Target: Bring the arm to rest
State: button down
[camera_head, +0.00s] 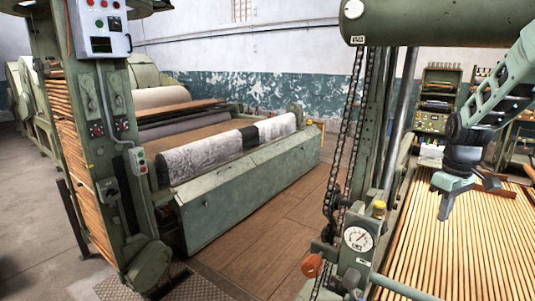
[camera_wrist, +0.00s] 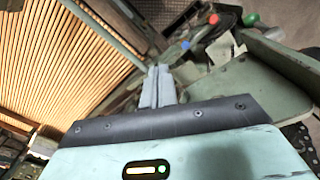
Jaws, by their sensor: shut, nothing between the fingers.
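My gripper (camera_head: 446,207) hangs from my arm at the right of the head view, above the slatted wooden lattice apron (camera_head: 420,240). In the wrist view the two grey fingers of my gripper (camera_wrist: 157,82) lie side by side, shut, with nothing held. The lattice apron also fills the upper left of the wrist view (camera_wrist: 60,50). I cannot tell the exact height of the fingertips above the slats.
A pressure gauge (camera_head: 358,238) and chains stand on the machine frame left of my gripper. A long machine with a grey roll (camera_head: 205,157) stands farther left. Open wooden floor (camera_head: 262,232) lies between. A green machine frame (camera_wrist: 270,70) is close right in the wrist view.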

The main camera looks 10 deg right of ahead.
jog(key=s+a+m+t, duration=0.1)
jog(key=s+a, duration=0.2)
jog(key=a, duration=0.8)
jog(key=s+a+m+t, duration=0.1)
jog(key=s+a, duration=0.1)
jog(key=a, duration=0.8)
jog(key=s+a+f+n+g+b, duration=0.1)
jog(key=s+a+f+n+b, duration=0.1)
jog(key=s+a+n, duration=0.2)
jog(key=s+a+f+n+g+b, duration=0.1)
jog(key=s+a+f+n+b, duration=0.1)
jog(key=s+a, duration=0.9)
jog(key=a+n+b, duration=0.1)
jog(key=a, duration=0.5)
jog(key=shift+s+f+n+y, duration=0.2)
jog(key=shift+f+n+y, duration=0.1)
jog(key=shift+n, duration=0.1)
